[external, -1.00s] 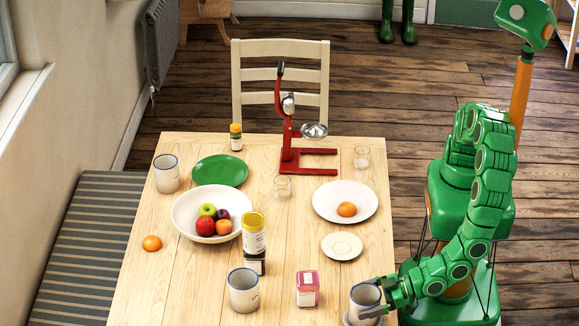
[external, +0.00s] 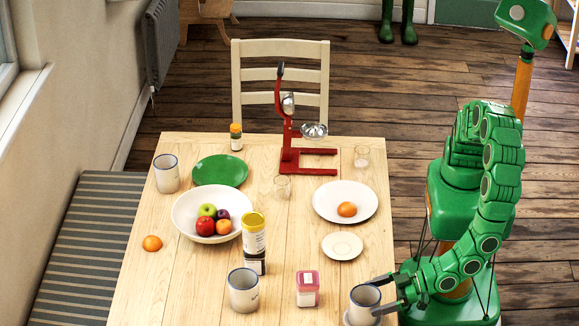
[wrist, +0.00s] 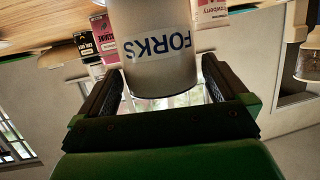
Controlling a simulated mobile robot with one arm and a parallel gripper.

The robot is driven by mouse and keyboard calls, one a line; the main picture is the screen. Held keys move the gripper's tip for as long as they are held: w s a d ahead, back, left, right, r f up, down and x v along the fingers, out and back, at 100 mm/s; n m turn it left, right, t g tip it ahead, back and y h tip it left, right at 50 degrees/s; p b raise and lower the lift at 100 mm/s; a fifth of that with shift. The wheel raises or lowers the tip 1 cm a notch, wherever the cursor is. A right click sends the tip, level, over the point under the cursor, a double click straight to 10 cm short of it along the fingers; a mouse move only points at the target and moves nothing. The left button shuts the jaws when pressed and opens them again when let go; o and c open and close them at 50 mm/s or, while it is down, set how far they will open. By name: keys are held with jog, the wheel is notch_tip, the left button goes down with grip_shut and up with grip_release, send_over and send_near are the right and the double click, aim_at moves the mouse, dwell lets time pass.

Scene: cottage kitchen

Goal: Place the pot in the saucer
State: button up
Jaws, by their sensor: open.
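The pot (external: 364,299), a pale cylinder with a blue rim, stands upright at the near right corner of the table. In the wrist view the pot (wrist: 155,70) shows the word FORKS upside down. My gripper (external: 384,294) is open at the pot's right side.
A small white saucer (external: 342,255) lies empty farther back. A plate (external: 325,205) with an orange (external: 347,209) and a fruit bowl (external: 184,222) are behind.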

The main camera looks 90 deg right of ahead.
jog(key=v, duration=0.8)
jog(key=shift+s, duration=0.2)
jog(key=shift+w+r, duration=0.1)
jog(key=w+r+m+g+y, duration=0.15)
jog(key=w+r+g, duration=0.35)
jog(key=w, duration=0.6)
jog(key=w+d+r+n+g+y, duration=0.1)
jog(key=w+d+r+g, duration=0.1)
jog(key=d+r, duration=0.35)
jog(key=w+d+r+g, duration=0.1)
jog(key=d+r+g, duration=0.2)
jog(key=d, duration=0.5)
jog(key=s+d+r+g+h, duration=0.1)
jog(key=s+d+r+g, duration=0.1)
jog(key=s+d, duration=0.5)
jog(key=s+d+r+m+g+h, duration=0.1)
jog(key=s+d, duration=0.5)
jog(key=d, duration=1.3)
jog(key=s+d+r+g+h, duration=0.3)
jog(key=s+d, duration=0.4)
jog(key=d, duration=0.6)
jog(key=shift+s+d+r, duration=0.35)
jog(key=shift+s+d, duration=0.05)
